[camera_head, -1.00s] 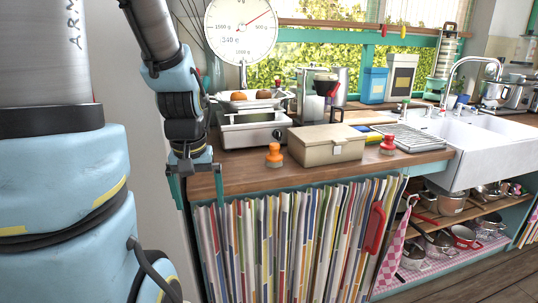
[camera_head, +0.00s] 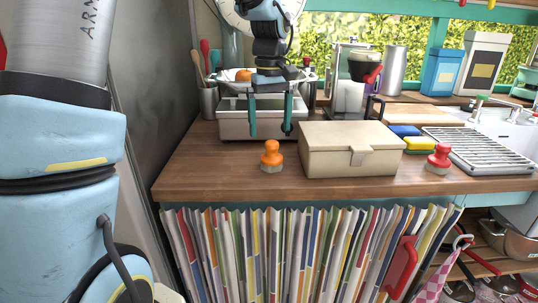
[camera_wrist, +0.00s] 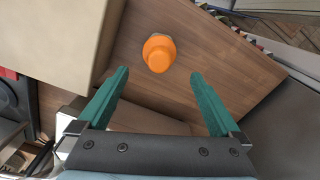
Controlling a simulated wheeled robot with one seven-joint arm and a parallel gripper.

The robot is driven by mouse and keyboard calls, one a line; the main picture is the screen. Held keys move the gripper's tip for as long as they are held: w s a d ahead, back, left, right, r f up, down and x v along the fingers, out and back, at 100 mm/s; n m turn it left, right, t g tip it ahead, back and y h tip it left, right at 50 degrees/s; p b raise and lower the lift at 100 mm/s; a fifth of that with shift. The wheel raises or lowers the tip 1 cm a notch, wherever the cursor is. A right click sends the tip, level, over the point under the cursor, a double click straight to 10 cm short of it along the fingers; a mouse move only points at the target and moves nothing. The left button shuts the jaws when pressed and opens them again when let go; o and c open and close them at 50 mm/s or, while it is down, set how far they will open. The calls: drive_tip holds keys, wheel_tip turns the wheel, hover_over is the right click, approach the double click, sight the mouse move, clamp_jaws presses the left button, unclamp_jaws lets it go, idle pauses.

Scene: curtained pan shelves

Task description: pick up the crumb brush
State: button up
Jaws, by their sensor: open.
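A small brush with an orange knob handle (camera_head: 271,155) stands upright on the wooden counter, left of a beige box. In the wrist view the orange knob (camera_wrist: 158,53) shows from above, just beyond and between the fingertips. A similar brush with a red knob (camera_head: 439,158) stands right of the box. I cannot tell from looks alone which one is the crumb brush. My gripper (camera_head: 270,134) hangs with its fingers down in front of the scale, apart from both brushes. Its two green fingers (camera_wrist: 160,74) are spread, with nothing between them.
The closed beige box (camera_head: 340,162) stands close to the orange brush. The kitchen scale (camera_head: 233,122) is behind my gripper. A yellow and blue sponge pair (camera_head: 412,142) and a metal rack (camera_head: 478,152) lie to the right. The counter (camera_head: 205,170) is clear at the front left.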

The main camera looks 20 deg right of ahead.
sight(272, 155)
wheel_tip(272, 155, down, 4)
drive_tip(key=shift+r, duration=0.2)
drive_tip(key=shift+s+d+f+p, duration=0.15)
drive_tip(key=shift+f+p, duration=0.5)
drive_tip(key=shift+f, duration=0.75)
drive_tip(key=shift+s+a+f+p, duration=0.15)
drive_tip(key=shift+f+p, duration=0.5)
drive_tip(key=shift+f, duration=0.75)
drive_tip(key=shift+d, duration=0.1)
drive_tip(key=c, duration=1.3)
